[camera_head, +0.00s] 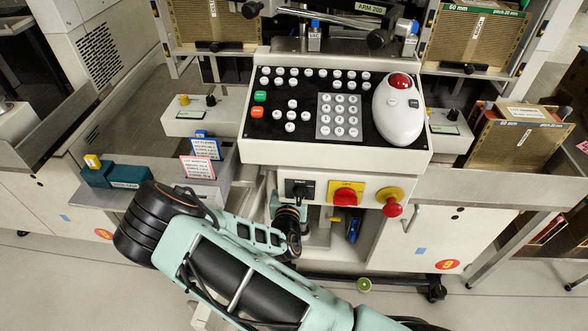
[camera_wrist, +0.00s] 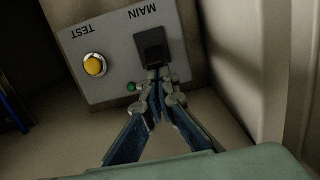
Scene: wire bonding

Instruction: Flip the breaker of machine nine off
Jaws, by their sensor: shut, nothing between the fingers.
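In the wrist view a grey panel (camera_wrist: 112,50) shows upside down, lettered MAIN and TEST. The black MAIN breaker (camera_wrist: 150,45) sits on its right part. A small green lamp (camera_wrist: 131,87) lies just below and left of the breaker. My gripper (camera_wrist: 158,78) is shut and empty, its tips at the breaker's near edge; I cannot tell whether they touch. The lever's position is not clear. In the head view my arm reaches under the front of the console (camera_head: 340,158), and my fingers and the panel are hidden there. A number 9 label (camera_head: 447,265) marks the machine's lower right.
A yellow TEST button (camera_wrist: 95,65) is left of the breaker. On the console front are a black switch (camera_head: 299,188), a red-and-yellow rotary switch (camera_head: 345,194) and a red push button (camera_head: 392,201). A pale wall (camera_wrist: 245,60) stands close on the wrist view's right.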

